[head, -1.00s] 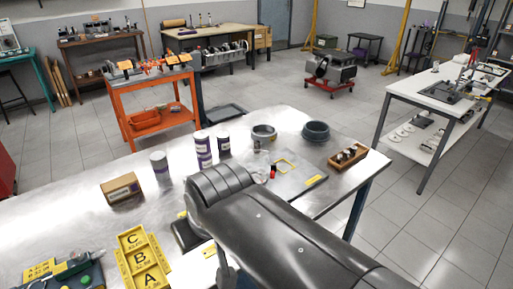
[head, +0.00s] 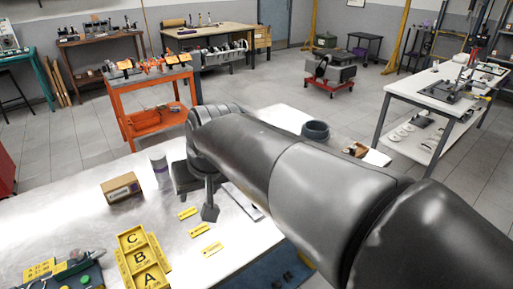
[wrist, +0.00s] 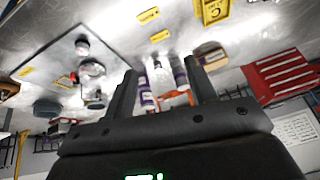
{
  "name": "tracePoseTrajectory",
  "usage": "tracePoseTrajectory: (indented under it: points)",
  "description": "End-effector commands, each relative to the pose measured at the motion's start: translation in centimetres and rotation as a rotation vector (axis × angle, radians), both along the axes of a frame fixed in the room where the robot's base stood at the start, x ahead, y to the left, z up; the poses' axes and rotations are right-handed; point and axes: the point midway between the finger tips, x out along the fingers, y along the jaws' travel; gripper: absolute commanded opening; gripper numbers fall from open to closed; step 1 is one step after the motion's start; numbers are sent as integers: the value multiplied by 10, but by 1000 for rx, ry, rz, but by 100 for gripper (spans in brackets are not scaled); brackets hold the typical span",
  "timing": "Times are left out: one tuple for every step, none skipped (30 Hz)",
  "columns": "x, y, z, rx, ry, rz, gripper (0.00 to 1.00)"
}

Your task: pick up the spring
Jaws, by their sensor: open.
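I cannot make out a spring for certain in either view. In the wrist view, a shiny, clear-looking item (wrist: 92,69) lies on a grey mat (wrist: 52,60) beside a small red piece; it is too blurred to identify. My gripper (wrist: 162,66) is open with nothing between its fingers, which point out over the bench. In the head view one dark finger (head: 209,212) shows above the metal bench (head: 70,225), near small yellow labels (head: 199,231). My arm hides the middle of the bench there.
A yellow tray marked A, B and C (head: 135,264), a cardboard box (head: 121,188) and a purple-white can (head: 160,170) stand left of my gripper.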

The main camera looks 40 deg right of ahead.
Motion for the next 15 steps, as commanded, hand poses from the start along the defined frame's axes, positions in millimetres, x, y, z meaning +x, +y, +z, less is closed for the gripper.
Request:
tracePoseTrajectory:
  points:
    - [17,-11,3,15,10,-30,52]
    - [27,-17,5,24,13,-48,52]
    - [39,-26,7,36,17,-71,52]
    - [48,-33,8,43,20,-89,52]
    - [58,-40,9,49,22,-108,52]
    - [70,-50,9,58,26,-133,52]
    - [79,-58,10,64,28,-151,52]
    - [88,-66,9,69,32,-169,52]
    - [100,-77,9,74,36,-194,52]
    - [109,-86,8,78,37,-212,52]
    - [118,-94,7,82,39,-231,52]
    - [129,-107,5,85,43,-256,52]
    - [137,-115,3,86,46,-274,52]
    - [145,-125,1,87,47,-293,52]
    - [156,-137,-2,88,51,-317,52]
